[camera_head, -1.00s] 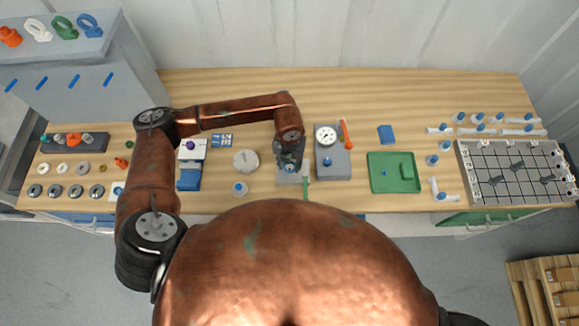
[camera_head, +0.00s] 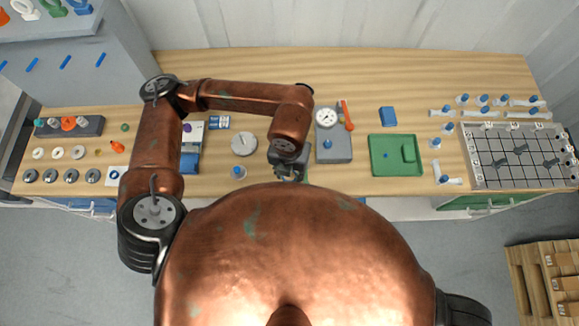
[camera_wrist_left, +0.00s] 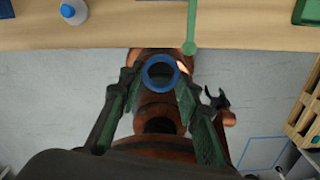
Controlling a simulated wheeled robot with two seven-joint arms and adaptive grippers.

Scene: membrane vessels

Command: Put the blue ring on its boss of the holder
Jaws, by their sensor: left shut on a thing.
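The blue ring (camera_wrist_left: 147,80) is held between the two fingertips of my left gripper (camera_wrist_left: 160,82) in the left wrist view. Its opening faces the camera, and behind it are the floor and my own body, beyond the table's front edge. In the head view my left gripper (camera_head: 288,176) hangs low near the front edge, and the ring cannot be made out there. A dark block (camera_head: 68,126) with several coloured pieces stands at the far left. I cannot tell whether it is the holder, and no boss is clear.
A green rod (camera_wrist_left: 190,30) juts over the front edge close to the ring. A blue-capped bottle (camera_wrist_left: 74,12) stands left of it. A dial gauge block (camera_head: 333,148), a green tray (camera_head: 395,170) and a gridded rack (camera_head: 520,183) are to the right. The table's back strip is clear.

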